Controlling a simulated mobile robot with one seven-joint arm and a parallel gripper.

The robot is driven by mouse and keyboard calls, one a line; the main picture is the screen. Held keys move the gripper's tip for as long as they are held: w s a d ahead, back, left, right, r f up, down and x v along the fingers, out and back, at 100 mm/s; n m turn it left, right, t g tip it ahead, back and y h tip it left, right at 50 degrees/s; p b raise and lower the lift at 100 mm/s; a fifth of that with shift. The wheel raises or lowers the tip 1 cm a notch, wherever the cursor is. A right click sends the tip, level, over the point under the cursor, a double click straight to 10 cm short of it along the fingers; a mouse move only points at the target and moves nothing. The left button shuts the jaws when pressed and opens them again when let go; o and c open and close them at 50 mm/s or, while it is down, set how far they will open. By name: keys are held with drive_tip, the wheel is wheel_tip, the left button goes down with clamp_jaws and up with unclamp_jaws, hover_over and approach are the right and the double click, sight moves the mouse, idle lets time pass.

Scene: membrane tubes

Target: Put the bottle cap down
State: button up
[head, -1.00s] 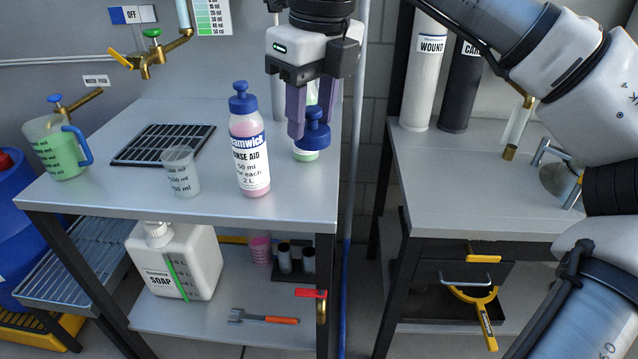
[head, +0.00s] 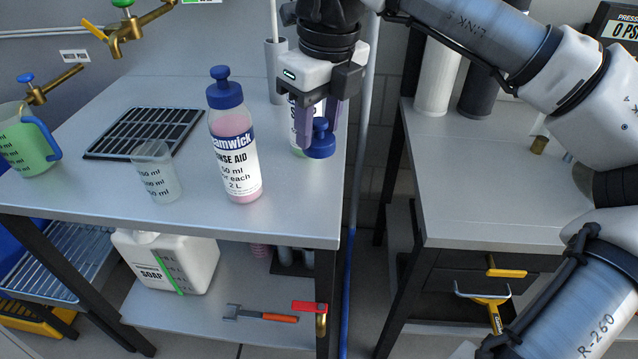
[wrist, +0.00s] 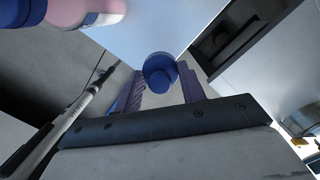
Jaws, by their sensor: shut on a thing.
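The blue bottle cap (head: 320,143) with a round knob is held between the purple fingers of my gripper (head: 318,128). It is low over the right part of the grey tabletop; I cannot tell whether it touches. In the wrist view the cap (wrist: 160,72) sits between the fingertips of my gripper (wrist: 165,85). Behind the gripper stands a bottle with a white label (head: 296,142) and some green, mostly hidden by the fingers. A pink rinse aid bottle (head: 235,150) with its own blue cap stands to the left.
A clear measuring cup (head: 155,175) and a black drain grate (head: 140,133) are left on the table (head: 290,215). A jug of green liquid (head: 25,145) is at the far left. The tabletop's front right is clear. A gap separates it from the right bench (head: 490,190).

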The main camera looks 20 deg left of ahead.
sight(317, 198)
wheel_tip(317, 198, down, 12)
drive_tip(key=shift+r, duration=0.25)
drive_tip(key=shift+f+b, duration=0.15)
drive_tip(key=shift+b, duration=0.15)
drive_tip(key=o, duration=0.9)
drive_tip(key=r, duration=0.4)
drive_tip(key=d+r, duration=0.1)
drive_tip(key=r, duration=0.7)
drive_tip(key=shift+s+d+r+p, duration=0.15)
drive_tip(key=shift+s+p, duration=0.1)
drive_tip(key=shift+p, duration=0.15)
